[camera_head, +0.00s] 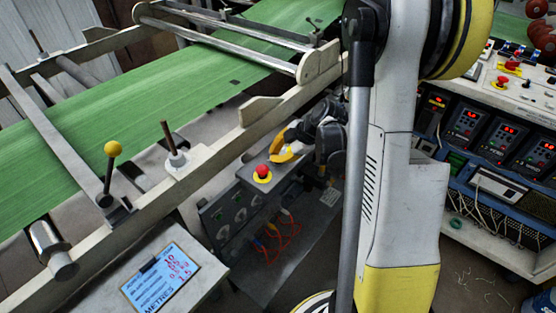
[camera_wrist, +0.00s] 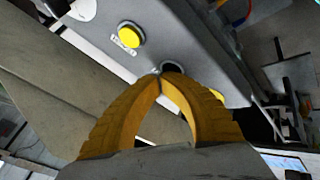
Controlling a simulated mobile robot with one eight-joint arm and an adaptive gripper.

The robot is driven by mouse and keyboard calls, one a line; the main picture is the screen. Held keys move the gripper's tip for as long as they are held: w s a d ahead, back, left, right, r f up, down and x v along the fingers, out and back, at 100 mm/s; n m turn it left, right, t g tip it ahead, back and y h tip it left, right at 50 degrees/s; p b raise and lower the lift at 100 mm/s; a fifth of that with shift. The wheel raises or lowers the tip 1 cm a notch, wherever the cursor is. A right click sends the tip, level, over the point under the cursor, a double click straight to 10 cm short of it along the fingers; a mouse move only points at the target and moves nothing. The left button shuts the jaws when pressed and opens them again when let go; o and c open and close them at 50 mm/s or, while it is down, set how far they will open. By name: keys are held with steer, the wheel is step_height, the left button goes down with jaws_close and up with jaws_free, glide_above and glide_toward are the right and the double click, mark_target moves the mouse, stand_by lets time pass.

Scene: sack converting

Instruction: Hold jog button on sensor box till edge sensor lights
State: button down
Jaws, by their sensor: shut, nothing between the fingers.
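My gripper (camera_head: 283,146) has its yellow fingers closed, just behind a grey box (camera_head: 246,173) beside the green web. A red mushroom button on a yellow base (camera_head: 262,173) sits on this box. In the wrist view the fingertips (camera_wrist: 163,73) meet over a grey panel (camera_wrist: 185,28), at a dark round fitting (camera_wrist: 173,67); I cannot tell whether they touch or press it. A round yellow button with a small label (camera_wrist: 130,36) lies left of the tips.
The green web (camera_head: 150,105) runs over a pale frame, with a yellow-knobbed lever (camera_head: 112,149) at left. Cables (camera_head: 282,236) hang below the box. A control console (camera_head: 490,130) with red readouts stands right.

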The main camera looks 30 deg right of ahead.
steer(key=shift+r, duration=0.1)
steer(key=shift+r+p, duration=0.6)
steer(key=shift+r, duration=0.15)
steer(key=shift+r+p, duration=1.8)
steer(key=shift+r, duration=0.75)
